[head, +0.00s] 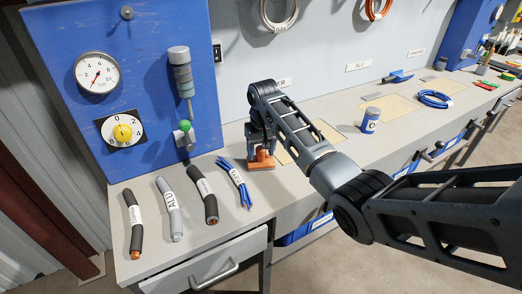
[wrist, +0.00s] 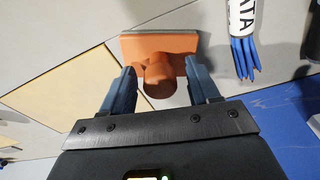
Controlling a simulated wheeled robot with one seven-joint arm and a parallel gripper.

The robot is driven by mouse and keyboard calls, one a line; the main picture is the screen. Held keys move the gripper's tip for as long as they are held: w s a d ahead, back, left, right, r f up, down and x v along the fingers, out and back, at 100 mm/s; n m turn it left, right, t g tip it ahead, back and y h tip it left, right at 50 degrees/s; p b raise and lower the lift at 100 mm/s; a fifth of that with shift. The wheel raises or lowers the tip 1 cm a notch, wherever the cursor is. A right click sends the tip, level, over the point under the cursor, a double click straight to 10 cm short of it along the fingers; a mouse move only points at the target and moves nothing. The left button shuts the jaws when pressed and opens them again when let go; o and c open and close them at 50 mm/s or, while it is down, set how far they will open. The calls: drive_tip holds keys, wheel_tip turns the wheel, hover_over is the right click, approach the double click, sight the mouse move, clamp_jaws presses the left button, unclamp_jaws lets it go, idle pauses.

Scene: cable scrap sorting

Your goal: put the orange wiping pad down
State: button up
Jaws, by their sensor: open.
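The orange wiping pad (head: 261,163) lies on the grey bench top, right of the blue cable bundle. In the wrist view the wiping pad (wrist: 137,45) shows a flat orange plate with a rounded knob on top. My gripper (head: 261,147) is just above the pad, pointing down. In the wrist view my gripper (wrist: 160,78) has its two blue-grey fingers spread on either side of the knob. A gap shows between knob and fingers, so they hold nothing. The pad's underside is hidden.
The blue cable bundle labelled DATA (head: 235,182) lies close left of the pad, with several thick cable pieces (head: 204,195) beyond it. A blue panel (head: 140,70) with gauges stands behind. A small blue tin (head: 370,120) stands further right on the bench.

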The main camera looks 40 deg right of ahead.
sight(263, 154)
wheel_tip(263, 154, up, 12)
drive_tip(key=s+b, duration=0.1)
drive_tip(key=shift+s+a+r, duration=0.15)
drive_tip(key=shift+a, duration=0.2)
idle(0.8)
